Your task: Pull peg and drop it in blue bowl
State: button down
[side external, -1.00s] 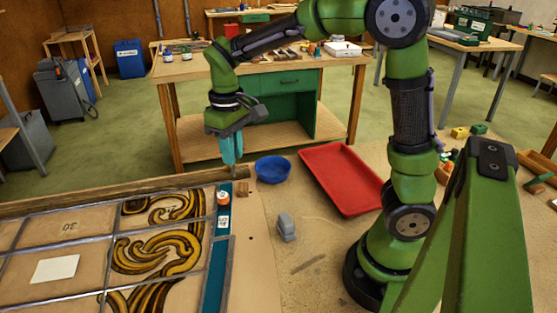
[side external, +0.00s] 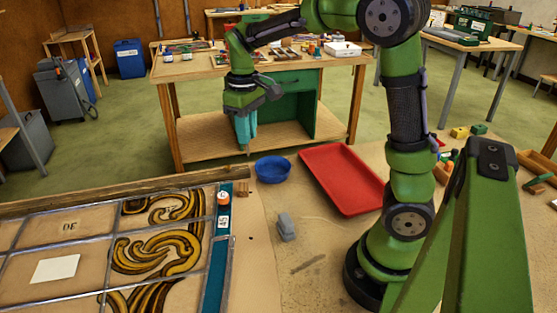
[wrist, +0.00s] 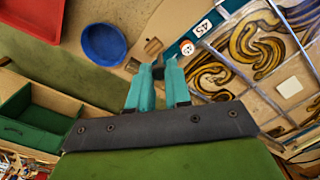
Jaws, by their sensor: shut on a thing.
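My gripper (side external: 245,142) hangs in the air behind the blue bowl and a little to its left in the side view. Its teal fingers (wrist: 158,72) are shut on the peg, a small dark piece between the fingertips in the wrist view (wrist: 157,69). Only a short brownish end of the peg shows below the fingertips in the side view (side external: 247,153). The blue bowl (side external: 272,171) stands on the bench right of the panel; it also shows at upper left in the wrist view (wrist: 103,44). No peg is visible in it.
A red tray (side external: 342,178) lies right of the bowl. A small wooden block (side external: 242,188), a grey object (side external: 286,227) and an orange-and-white container (side external: 223,198) are nearby. The leaded panel (side external: 110,240) fills the left. Bare bench surrounds the grey object.

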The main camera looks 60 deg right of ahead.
jog(key=d+f, duration=0.2)
jog(key=d, duration=0.5)
send_over(273, 174)
notch_tip(273, 174, down, 6)
jog(key=shift+r, duration=0.25)
jog(key=shift+f, duration=1.45)
jog(key=shift+f, duration=2.5)
dwell(0.8)
jog(key=c, duration=1)
grip_release()
jog(key=shift+r, duration=0.1)
